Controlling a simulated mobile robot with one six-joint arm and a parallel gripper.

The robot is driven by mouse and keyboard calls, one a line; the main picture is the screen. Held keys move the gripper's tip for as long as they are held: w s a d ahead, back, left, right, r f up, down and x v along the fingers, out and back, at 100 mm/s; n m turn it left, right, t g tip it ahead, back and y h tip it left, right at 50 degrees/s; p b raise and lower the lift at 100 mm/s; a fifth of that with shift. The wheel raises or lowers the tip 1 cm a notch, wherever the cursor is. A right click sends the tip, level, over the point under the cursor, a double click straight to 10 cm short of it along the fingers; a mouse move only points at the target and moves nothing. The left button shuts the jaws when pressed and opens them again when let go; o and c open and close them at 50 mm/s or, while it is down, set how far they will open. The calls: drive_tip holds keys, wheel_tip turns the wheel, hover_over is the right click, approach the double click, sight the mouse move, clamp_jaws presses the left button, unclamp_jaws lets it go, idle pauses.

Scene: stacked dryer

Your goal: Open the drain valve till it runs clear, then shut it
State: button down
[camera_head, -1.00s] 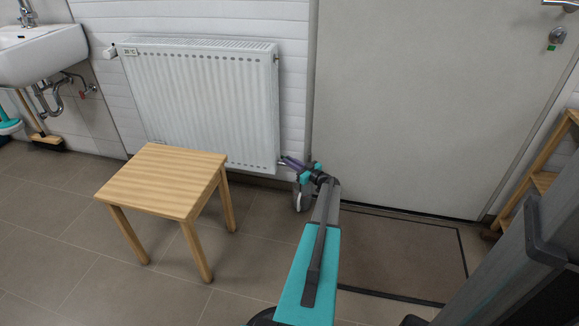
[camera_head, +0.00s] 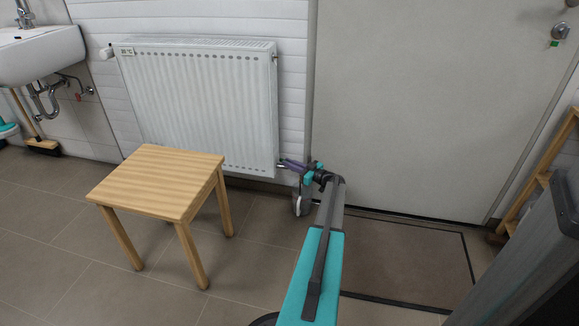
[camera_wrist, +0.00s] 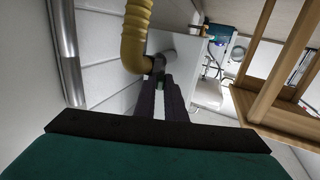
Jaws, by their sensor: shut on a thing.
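A white panel radiator (camera_head: 200,105) hangs on the wall beside the door. My gripper (camera_head: 285,163) is at its lower right corner. In the wrist view, my gripper (camera_wrist: 160,82) is shut on a small dark fitting (camera_wrist: 159,64), which I take to be the drain valve. The fitting sits at the end of a grey pipe stub by the radiator's edge. My fingers hide most of it, so how far it is turned cannot be told. No water is visible. A white and grey object (camera_head: 299,207), perhaps a container, stands on the floor below, partly hidden by my arm.
A wooden stool (camera_head: 160,180) stands before the radiator. A door (camera_head: 420,100) with a floor mat (camera_head: 405,255) is to the right. A sink (camera_head: 40,50) is at the far left.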

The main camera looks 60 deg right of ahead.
drive_tip(key=shift+s, duration=0.2)
drive_tip(key=c, duration=1.8)
unclamp_jaws()
drive_tip(key=shift+r, duration=0.1)
drive_tip(key=shift+w, duration=0.1)
drive_tip(key=shift+s+a+p, duration=0.15)
drive_tip(key=shift+s+p, duration=0.65)
drive_tip(key=shift+s, duration=1.5)
drive_tip(key=shift+s+a+p, duration=0.2)
drive_tip(key=shift+s+p, duration=0.55)
drive_tip(key=shift+s, duration=1.55)
drive_tip(key=shift+s+a+p, duration=0.15)
drive_tip(key=shift+s+p, duration=0.65)
drive_tip(key=shift+s, duration=1.5)
drive_tip(key=shift+s, duration=0.1)
